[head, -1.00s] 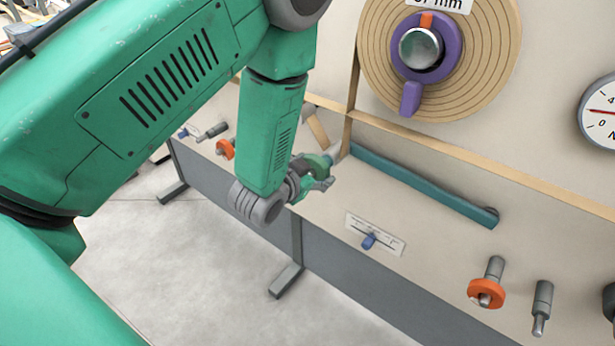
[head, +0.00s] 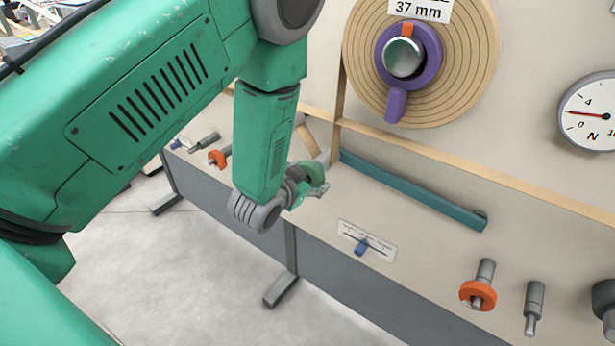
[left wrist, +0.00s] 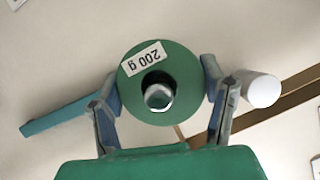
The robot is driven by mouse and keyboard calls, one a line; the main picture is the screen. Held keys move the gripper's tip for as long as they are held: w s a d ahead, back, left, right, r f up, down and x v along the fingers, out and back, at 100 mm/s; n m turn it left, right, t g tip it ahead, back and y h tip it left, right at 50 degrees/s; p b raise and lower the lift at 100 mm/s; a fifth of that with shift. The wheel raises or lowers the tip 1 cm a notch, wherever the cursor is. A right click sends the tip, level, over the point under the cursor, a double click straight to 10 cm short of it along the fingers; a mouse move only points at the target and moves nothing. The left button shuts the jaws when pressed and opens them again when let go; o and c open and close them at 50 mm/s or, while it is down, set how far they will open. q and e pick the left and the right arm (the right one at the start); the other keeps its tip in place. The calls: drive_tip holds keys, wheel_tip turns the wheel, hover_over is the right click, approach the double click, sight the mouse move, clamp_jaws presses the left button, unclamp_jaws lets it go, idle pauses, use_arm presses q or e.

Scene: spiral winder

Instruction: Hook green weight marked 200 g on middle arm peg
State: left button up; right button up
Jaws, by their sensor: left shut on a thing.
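The green weight (left wrist: 136,83) fills the middle of the left wrist view, with its white "200 g" label upside down. My left gripper (left wrist: 162,90) is shut on it, one finger on each side of the rim. A metallic peg end (left wrist: 159,97) shows in the weight's centre hole; I cannot tell how far the peg goes through. In the head view the weight (head: 307,168) is partly hidden by my left gripper (head: 316,188), close to the panel by the left end of a teal bar (head: 410,190). My right gripper is not in view.
A purple knob (head: 396,104) sits on a wooden spiral disc (head: 470,60) above, with a round dial (head: 590,115) to its right. Lower right are a peg with an orange ring (head: 470,290) and a bare grey peg (head: 534,305). A blue slider (head: 361,247) is below.

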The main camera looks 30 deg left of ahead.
use_arm(q)
drive_tip(key=shift+w+r, duration=0.15)
drive_tip(key=shift+w, duration=0.1)
drive_tip(key=shift+f+b, duration=0.45)
drive_tip(key=o, duration=1.8)
drive_tip(key=shift+w+f, duration=0.2)
drive_tip(key=shift+c, duration=0.2)
drive_tip(key=v, duration=1.2)
drive_tip(key=s+d+f+n+g, duration=0.2)
drive_tip(key=s+f+g, duration=1.1)
drive_tip(key=s+f, duration=0.8)
drive_tip(key=s, duration=0.2)
drive_tip(key=shift+s+d+f+n+h, duration=0.15)
drive_tip(key=shift+s+f+n+h, duration=0.15)
drive_tip(key=shift+s+f+h, duration=0.1)
